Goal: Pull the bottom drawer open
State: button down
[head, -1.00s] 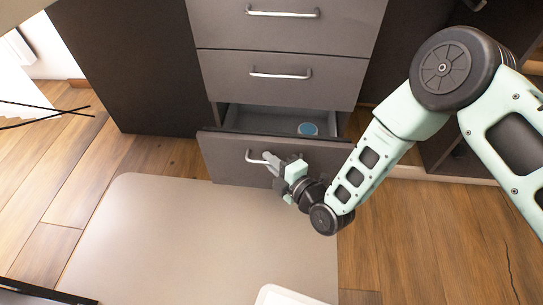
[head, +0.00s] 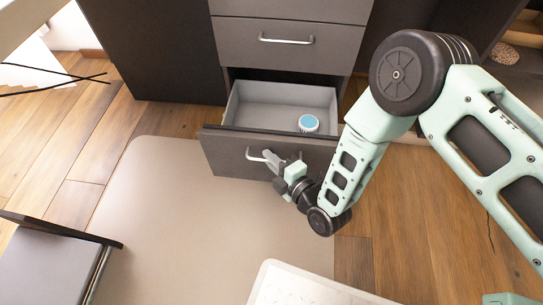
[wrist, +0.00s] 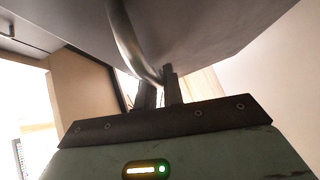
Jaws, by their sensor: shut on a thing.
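The bottom drawer (head: 222,148) of the dark grey cabinet stands well out in the head view, its light grey inside showing. A small white jar with a blue lid (head: 308,123) sits inside it toward the right. My gripper (head: 274,162) is at the drawer's front, shut on the silver bar handle (head: 253,156). In the wrist view the curved handle (wrist: 128,42) runs down between my two dark fingers (wrist: 158,92). The part of the handle behind the fingers is hidden.
Two closed drawer fronts show above, one with a handle (head: 286,40). A beige mat (head: 190,215) covers the floor before the drawer. A grey-topped piece of furniture (head: 45,262) is at lower left, and a white panel (head: 300,288) at the bottom.

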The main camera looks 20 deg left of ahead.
jog(key=c, duration=1.5)
grip_release()
jog(key=shift+p+v, duration=4)
jog(key=shift+v, duration=4.65)
